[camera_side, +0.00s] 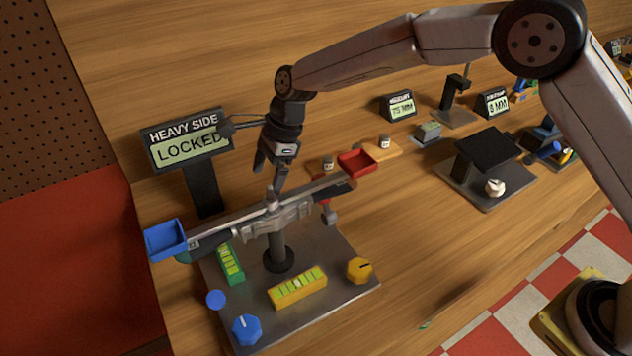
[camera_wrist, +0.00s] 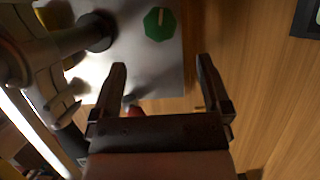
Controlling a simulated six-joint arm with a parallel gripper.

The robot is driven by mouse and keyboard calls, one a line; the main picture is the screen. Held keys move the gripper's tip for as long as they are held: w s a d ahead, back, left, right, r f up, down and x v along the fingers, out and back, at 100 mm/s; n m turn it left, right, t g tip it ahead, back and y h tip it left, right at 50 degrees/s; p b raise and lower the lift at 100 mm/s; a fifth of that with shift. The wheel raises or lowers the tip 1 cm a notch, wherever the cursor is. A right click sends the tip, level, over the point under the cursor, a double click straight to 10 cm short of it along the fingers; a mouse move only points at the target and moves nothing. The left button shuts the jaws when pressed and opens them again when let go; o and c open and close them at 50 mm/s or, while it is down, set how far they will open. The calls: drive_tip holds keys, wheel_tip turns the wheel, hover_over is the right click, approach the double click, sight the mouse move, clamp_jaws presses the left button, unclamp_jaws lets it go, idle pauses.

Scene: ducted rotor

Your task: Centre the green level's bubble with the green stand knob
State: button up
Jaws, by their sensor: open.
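The green level (camera_side: 230,263) lies on the grey base plate (camera_side: 325,254), left of the balance's post in the side view. Its bubble is too small to place. The green knob (camera_wrist: 160,23), eight-sided with a pale pointer line, sits on the plate near its edge in the wrist view. I cannot make out this knob for sure in the side view. My gripper (camera_wrist: 162,75) is open, with nothing between its fingertips; the knob lies beyond them. In the side view my gripper (camera_side: 272,178) points down behind the balance beam (camera_side: 262,213), near its middle.
The plate also carries a yellow level (camera_side: 298,287), a yellow knob (camera_side: 359,270) and a blue knob (camera_side: 246,330). The beam bears a blue tray (camera_side: 165,240) and a red tray (camera_side: 357,163). A sign (camera_side: 188,143) reads "HEAVY SIDE LOCKED". Bare wood lies right of the plate.

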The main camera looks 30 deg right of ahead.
drive_tip(key=shift+x, duration=4.1)
drive_tip(key=shift+d, duration=0.1)
drive_tip(key=c, duration=1.3)
drive_tip(key=shift+w+n+g, duration=0.15)
drive_tip(key=shift+n+g, duration=0.75)
drive_tip(key=shift+n, duration=1.4)
drive_tip(key=o, duration=1.3)
drive_tip(key=shift+r, duration=0.15)
